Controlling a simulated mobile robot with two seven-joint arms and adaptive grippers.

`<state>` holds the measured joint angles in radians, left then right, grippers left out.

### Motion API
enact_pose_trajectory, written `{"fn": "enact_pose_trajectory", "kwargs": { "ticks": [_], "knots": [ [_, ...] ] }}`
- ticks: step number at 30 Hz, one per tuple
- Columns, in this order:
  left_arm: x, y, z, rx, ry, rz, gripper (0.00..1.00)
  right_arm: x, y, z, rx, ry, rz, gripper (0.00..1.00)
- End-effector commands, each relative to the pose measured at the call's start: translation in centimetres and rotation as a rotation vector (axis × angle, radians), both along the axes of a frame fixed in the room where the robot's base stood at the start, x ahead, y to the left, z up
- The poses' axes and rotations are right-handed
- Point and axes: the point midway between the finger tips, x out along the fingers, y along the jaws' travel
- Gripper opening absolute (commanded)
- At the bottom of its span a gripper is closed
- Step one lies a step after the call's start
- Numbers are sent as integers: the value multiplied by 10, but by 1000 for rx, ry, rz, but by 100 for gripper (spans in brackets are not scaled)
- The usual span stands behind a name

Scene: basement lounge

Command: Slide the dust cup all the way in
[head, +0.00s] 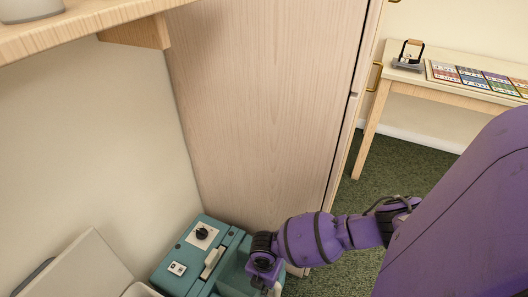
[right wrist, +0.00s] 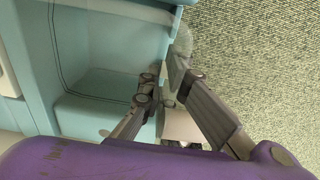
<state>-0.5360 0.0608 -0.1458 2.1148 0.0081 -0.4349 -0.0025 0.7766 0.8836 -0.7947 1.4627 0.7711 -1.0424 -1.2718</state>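A teal machine (head: 190,262) with a black knob and a small switch panel stands low by the cabinet in the head view. Its teal wall and a recess (right wrist: 100,45) fill the left of the right wrist view. I cannot clearly pick out the dust cup; a greyish, translucent rounded part (right wrist: 182,44) beside the machine's edge may belong to it. My right gripper (head: 268,278) is at the machine's right side. My left gripper is out of view.
A tall wooden cabinet (head: 265,90) rises just behind the machine. A shelf (head: 90,22) overhangs at upper left. A side table (head: 460,88) with cards stands at the right. Dark green carpet (head: 400,150) is open between cabinet and table.

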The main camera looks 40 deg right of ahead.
Motion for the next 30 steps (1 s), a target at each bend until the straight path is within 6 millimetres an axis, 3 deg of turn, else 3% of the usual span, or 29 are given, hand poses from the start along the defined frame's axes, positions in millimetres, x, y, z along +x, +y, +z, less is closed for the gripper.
{"fn": "enact_pose_trajectory", "kwargs": {
  "ticks": [15,30],
  "knots": [
    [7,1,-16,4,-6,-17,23,1,1,-28,1,-2,1,0],
    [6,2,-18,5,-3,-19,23,1,0,-30,1,-2,0,0]
  ]
}}
